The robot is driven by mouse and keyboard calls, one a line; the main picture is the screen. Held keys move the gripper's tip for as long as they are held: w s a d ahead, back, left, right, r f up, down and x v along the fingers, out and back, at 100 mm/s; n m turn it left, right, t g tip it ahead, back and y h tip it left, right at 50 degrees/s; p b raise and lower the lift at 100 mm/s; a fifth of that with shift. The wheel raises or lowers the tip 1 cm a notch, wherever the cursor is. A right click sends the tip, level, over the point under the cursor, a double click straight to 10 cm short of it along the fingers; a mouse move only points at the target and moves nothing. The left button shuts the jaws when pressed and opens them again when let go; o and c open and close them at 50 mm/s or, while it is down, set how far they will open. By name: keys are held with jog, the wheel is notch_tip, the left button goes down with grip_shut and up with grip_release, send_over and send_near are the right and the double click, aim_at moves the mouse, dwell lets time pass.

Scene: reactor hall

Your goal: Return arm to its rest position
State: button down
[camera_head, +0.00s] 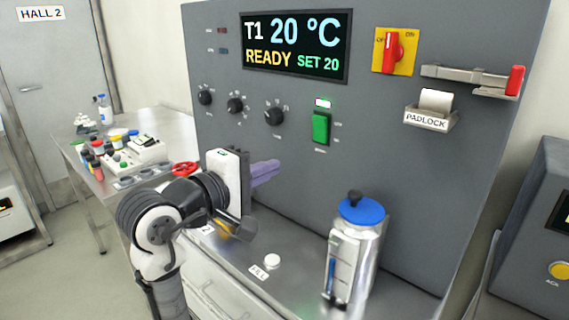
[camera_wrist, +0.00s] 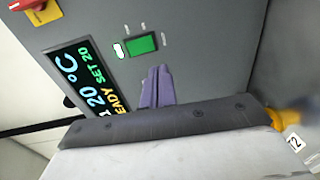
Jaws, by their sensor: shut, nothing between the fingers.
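My arm is raised and bent in front of the grey control panel (camera_head: 300,175) in the head view. My gripper (camera_head: 277,166) has purple fingers that point right, toward the panel. The fingers are together and empty. In the wrist view my gripper (camera_wrist: 158,70) shows as two purple fingers side by side, with the panel's green switch (camera_wrist: 142,45) beyond their tips. I cannot tell how far the tips are from the panel.
A metal vessel with a blue lid (camera_head: 361,210) stands on the counter right of my arm. A white FILL button (camera_head: 272,261) is near the counter's front. A red valve wheel (camera_head: 185,168) is behind my arm. A side table (camera_head: 75,160) with bottles stands left.

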jog(key=shift+v, duration=0.85)
jog(key=shift+s+f, duration=0.1)
